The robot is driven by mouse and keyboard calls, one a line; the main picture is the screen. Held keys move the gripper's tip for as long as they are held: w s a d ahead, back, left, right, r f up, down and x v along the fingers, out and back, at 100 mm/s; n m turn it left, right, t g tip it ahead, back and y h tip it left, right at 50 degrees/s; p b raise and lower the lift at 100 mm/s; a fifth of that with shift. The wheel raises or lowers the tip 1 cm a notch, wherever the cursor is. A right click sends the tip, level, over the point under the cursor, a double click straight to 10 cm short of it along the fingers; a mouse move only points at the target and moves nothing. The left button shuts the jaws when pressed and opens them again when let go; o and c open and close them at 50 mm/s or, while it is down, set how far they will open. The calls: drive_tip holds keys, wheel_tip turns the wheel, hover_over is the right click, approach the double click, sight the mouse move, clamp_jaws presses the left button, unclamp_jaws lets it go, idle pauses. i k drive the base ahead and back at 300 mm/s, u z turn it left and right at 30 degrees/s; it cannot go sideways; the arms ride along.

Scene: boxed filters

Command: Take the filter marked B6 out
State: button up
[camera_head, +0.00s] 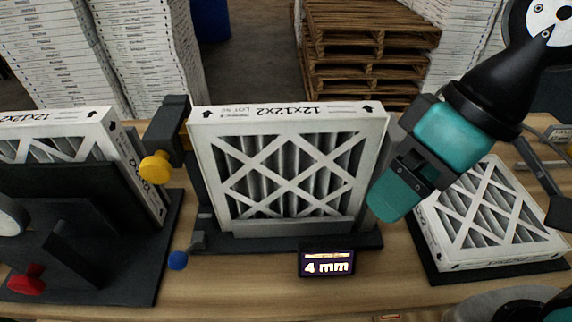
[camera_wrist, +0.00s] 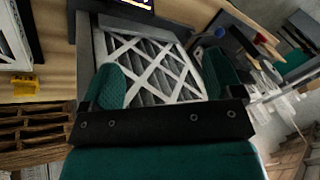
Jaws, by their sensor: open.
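Three white cardboard-framed filters with pleated faces and lattice fronts show in the head view. The middle filter (camera_head: 290,165) stands upright in a dark holder (camera_head: 215,243), its top edge printed upside down with 12x12x2. The left filter (camera_head: 125,160) stands behind a dark fixture. The right filter (camera_head: 490,215) lies tilted on a dark base. I cannot read B6 on any of them. My gripper (camera_head: 390,195) hangs right of the middle filter. In the wrist view my gripper (camera_wrist: 166,80) is open and empty, with a lattice filter (camera_wrist: 155,72) beyond its fingers.
A yellow knob (camera_head: 155,168) on a dark post and a blue knob (camera_head: 178,260) sit left of the middle filter. A display (camera_head: 327,262) reads 4 mm in front. A red knob (camera_head: 27,280) is front left. Pallets (camera_head: 365,40) and white stacks stand behind the table.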

sight(282, 160)
drive_tip(key=u, duration=3.25)
drive_tip(key=k, duration=0.7)
drive_tip(key=z, duration=1.6)
